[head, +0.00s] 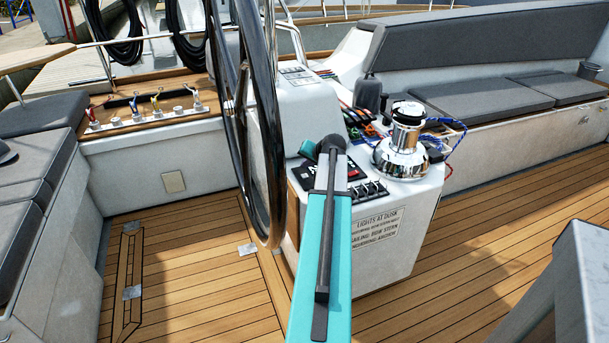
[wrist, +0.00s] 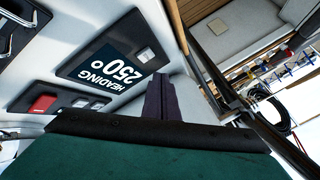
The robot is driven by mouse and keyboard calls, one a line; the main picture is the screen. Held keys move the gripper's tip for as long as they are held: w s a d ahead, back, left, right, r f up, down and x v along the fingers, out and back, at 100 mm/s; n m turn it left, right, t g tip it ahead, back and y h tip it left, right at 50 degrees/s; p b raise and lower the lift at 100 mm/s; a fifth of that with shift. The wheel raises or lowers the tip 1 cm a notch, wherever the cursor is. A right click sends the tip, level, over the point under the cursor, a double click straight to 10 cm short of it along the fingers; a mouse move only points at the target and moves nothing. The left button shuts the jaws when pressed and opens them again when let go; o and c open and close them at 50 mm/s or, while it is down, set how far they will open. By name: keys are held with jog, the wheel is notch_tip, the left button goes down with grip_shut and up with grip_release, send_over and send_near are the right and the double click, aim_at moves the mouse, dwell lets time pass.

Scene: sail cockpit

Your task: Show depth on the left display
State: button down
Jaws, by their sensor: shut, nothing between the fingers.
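In the wrist view a dark display (wrist: 105,65) reads HEADING 250°, its text turned in the picture. A pale square button (wrist: 147,55) sits in the panel at the display's right end. My gripper (wrist: 160,80) is shut and empty; its dark fingertips lie just below that button in the picture, and I cannot tell whether they touch the panel. In the head view my teal arm reaches over the helm console (head: 400,215), and its far end hides much of the console's face. A dark panel there shows only in part, so which display is the left one is unclear.
A large black steering wheel (head: 232,110) stands close left of my arm. A chrome winch (head: 402,140) with ropes stands on the console to the right. A red switch (wrist: 43,102) is near the display. The teak floor (head: 480,255) at right is clear.

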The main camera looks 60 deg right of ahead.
aim_at(307, 174)
jog(key=shift+r+p, duration=0.7)
jog(key=shift+r, duration=0.85)
jog(key=shift+d, duration=0.1)
dwell(1.5)
jog(key=p, duration=0.2)
jog(key=d+r+p, duration=0.1)
jog(key=p, duration=0.1)
jog(key=shift+w+d+r+h, duration=0.2)
jog(key=shift+w+h, duration=0.1)
jog(key=shift+w, duration=0.05)
jog(key=p, duration=0.5)
jog(key=shift+a+r, duration=0.1)
jog(key=shift+r, duration=0.3)
jog(key=p, duration=0.2)
jog(key=shift+s+a+r+p, duration=0.1)
jog(key=shift+a+r+p, duration=0.05)
jog(key=shift+p, duration=0.15)
jog(key=a+r+p, duration=0.1)
jog(key=p, duration=0.4)
jog(key=shift+s, duration=0.2)
jog(key=shift+r, duration=0.15)
